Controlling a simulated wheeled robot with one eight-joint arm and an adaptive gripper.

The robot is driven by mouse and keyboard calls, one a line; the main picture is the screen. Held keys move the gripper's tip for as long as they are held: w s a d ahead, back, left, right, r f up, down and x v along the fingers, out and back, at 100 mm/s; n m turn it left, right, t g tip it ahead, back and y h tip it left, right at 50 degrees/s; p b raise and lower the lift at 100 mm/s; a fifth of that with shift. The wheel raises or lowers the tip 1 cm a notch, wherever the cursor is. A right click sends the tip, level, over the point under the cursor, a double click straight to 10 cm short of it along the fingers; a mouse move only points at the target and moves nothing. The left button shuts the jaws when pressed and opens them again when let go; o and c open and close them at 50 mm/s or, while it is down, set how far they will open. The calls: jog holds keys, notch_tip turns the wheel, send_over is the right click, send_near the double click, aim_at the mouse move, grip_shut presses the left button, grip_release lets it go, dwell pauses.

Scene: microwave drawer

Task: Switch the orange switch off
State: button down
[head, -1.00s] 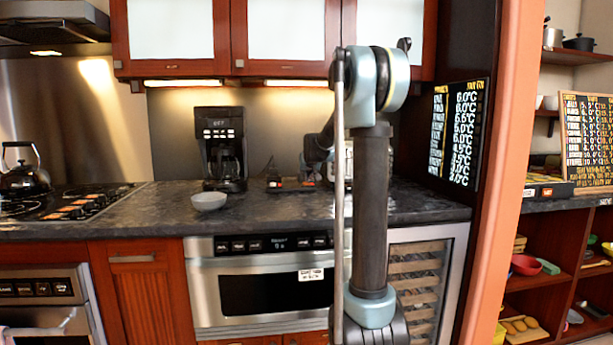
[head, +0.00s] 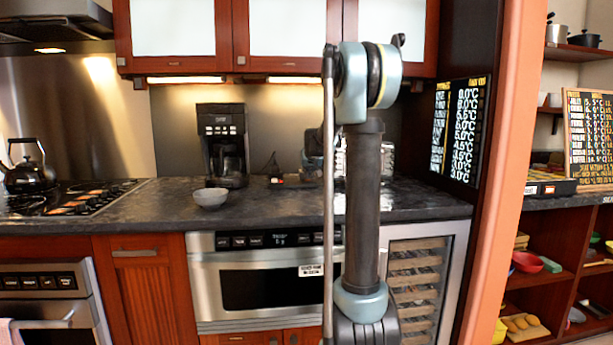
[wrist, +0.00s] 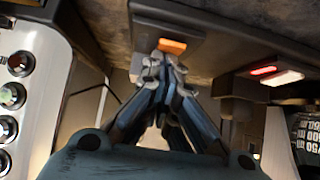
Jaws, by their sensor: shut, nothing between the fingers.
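The orange switch (wrist: 173,46) is a small lit rectangle on a dark housing at the top middle of the wrist view. My gripper (wrist: 160,66) is shut and empty, its fingertips just below the switch in the picture. I cannot tell whether they touch it. In the head view my arm hides most of the gripper, and I cannot make out the orange switch there. A small dark object with a red light (head: 277,179) sits on the counter left of my arm.
A red and white lit switch (wrist: 276,73) is right of the fingertips. A pale appliance with several knobs (wrist: 18,64) is at the left. On the counter (head: 120,215) stand a coffee maker (head: 222,143) and a bowl (head: 210,198). A menu board (head: 461,128) is at the right.

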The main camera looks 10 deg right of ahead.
aim_at(309, 180)
jog(key=shift+s, duration=0.5)
jog(key=r, duration=0.4)
jog(key=shift+s, duration=0.25)
jog(key=v, duration=0.9)
jog(key=shift+s, duration=0.45)
jog(key=shift+w+a+r, duration=0.1)
jog(key=shift+w+r, duration=0.25)
jog(key=shift+w, duration=0.3)
jog(key=shift+w+f, duration=0.1)
